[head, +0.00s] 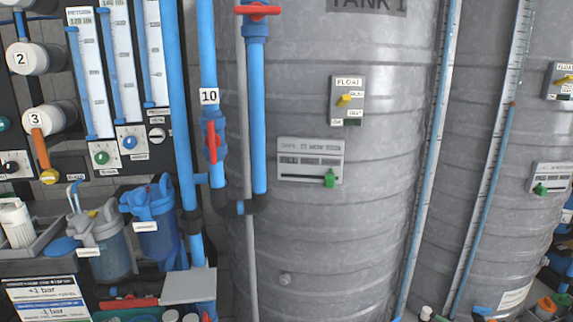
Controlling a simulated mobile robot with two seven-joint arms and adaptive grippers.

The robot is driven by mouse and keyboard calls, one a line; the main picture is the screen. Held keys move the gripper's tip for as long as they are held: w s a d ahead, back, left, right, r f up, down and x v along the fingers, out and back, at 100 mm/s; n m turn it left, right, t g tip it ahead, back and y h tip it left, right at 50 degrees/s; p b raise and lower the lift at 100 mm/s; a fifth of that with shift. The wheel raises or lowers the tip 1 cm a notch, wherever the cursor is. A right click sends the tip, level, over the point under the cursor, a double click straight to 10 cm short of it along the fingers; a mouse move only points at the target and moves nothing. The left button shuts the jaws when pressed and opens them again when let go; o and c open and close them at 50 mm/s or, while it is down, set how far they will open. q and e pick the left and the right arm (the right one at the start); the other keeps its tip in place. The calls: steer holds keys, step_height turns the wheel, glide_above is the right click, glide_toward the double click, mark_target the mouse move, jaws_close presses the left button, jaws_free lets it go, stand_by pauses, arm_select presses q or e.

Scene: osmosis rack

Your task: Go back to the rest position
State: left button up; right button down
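Neither of my grippers shows in the head view, and no part of my arms is visible. The view faces a large grey ribbed tank (310,230) marked TANK 1. A float switch box (348,100) with a yellow lever is mounted on it. Below that is a grey panel (308,160) with a green knob at its lower right. Whether my grippers hold anything is hidden.
Blue vertical pipes (178,110) with a red valve handle (213,142) stand left of the tank. Blue filter housings (155,222) hang further left below gauges and knobs. A second grey tank (510,220) stands at the right.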

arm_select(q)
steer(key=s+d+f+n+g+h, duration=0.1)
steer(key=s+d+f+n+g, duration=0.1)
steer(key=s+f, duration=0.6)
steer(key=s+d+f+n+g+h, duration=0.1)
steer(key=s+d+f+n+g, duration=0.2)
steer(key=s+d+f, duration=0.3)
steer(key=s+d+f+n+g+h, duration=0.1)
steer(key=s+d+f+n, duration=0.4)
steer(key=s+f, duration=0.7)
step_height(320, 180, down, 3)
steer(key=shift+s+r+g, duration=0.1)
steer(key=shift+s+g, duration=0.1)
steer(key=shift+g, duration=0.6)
